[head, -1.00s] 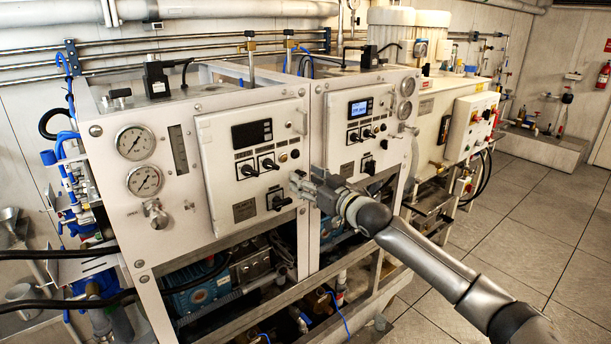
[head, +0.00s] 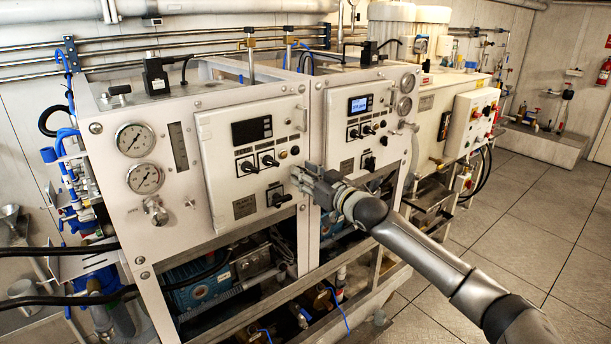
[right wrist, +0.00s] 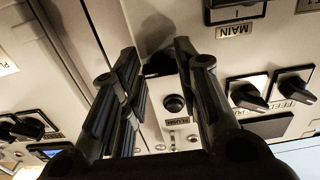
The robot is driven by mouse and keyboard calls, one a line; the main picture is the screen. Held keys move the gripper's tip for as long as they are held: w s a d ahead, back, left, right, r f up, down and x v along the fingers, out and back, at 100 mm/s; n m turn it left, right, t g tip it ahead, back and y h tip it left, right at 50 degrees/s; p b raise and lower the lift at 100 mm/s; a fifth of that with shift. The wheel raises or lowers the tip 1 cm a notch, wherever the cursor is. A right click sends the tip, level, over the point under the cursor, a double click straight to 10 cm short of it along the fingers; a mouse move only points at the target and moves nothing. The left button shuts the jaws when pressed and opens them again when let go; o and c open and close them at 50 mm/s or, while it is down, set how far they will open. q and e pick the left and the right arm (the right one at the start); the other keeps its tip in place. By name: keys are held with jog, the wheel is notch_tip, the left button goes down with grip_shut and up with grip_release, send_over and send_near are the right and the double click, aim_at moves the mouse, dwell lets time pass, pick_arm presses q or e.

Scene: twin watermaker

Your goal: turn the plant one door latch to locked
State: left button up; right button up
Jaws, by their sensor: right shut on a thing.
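The plant one door (head: 222,150) is the light panel on the left cabinet, with its plate low on the front. It looks closed. My right gripper (head: 298,176) is at the door's lower right edge, its arm coming in from the lower right. In the right wrist view its two fingers (right wrist: 155,58) stand on either side of a small dark piece, the door latch (right wrist: 160,63), and are shut on it. The fingers and a shadow hide most of the latch, so I cannot tell its angle. My left gripper is not in view.
The main switch (head: 278,197) and two selector knobs (head: 268,160) are close left of my gripper. The second cabinet's door (head: 350,140) is just to the right. The tiled floor (head: 530,220) at the right is clear.

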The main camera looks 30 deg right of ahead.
jog(key=shift+n+p, duration=1)
jog(key=shift+n, duration=7.9)
jog(key=shift+c, duration=0.3)
